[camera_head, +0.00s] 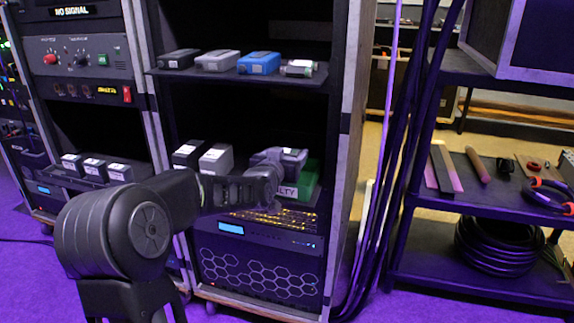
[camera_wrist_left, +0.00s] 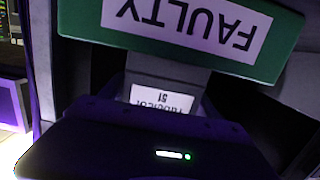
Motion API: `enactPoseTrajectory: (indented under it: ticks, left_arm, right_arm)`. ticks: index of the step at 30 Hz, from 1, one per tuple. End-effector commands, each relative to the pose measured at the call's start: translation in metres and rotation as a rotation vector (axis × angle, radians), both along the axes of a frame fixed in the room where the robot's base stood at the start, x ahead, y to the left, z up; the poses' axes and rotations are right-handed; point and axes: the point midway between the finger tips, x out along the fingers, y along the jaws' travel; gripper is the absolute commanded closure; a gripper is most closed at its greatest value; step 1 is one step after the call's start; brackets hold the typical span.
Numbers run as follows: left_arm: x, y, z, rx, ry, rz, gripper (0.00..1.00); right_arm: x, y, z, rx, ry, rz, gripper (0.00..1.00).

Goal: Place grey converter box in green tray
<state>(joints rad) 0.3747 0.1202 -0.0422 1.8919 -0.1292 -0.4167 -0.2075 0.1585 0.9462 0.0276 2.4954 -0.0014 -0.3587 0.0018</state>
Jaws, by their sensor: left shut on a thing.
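The green tray (camera_head: 308,181) stands on the middle rack's lower shelf, its white FAULTY label upside down in the left wrist view (camera_wrist_left: 150,45). My left gripper (camera_head: 270,165) reaches in front of the tray and covers part of it. It is shut on the grey converter box (camera_head: 294,157), which is at the tray's top. In the left wrist view, the box's labelled end (camera_wrist_left: 162,98) meets the green wall, which seems to hide part of it. Whether the box touches the tray floor is hidden. My right gripper is not in view.
Two boxes, one dark (camera_head: 188,152) and one grey (camera_head: 216,159), stand left of the tray. Several devices (camera_head: 258,63) sit on the shelf above. Rack posts flank the bay. A dark shelf unit (camera_head: 470,225) with tools and coiled cable (camera_head: 495,245) stands right.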

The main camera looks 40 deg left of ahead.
Motion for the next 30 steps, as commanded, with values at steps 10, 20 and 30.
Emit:
enactPoseTrajectory:
  ticks: [10, 20, 30]
  left_arm:
    - [0.000, 0.000, -0.025, 0.002, -0.003, 0.000, 0.84]
    - [0.000, 0.000, -0.028, 0.000, 0.001, 0.000, 0.23]
    - [0.000, 0.000, -0.029, 0.000, 0.001, 0.000, 0.07]
  right_arm:
    - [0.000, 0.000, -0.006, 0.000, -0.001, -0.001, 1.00]
    - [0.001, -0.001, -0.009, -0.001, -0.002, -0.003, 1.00]
    - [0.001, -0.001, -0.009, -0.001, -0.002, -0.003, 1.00]
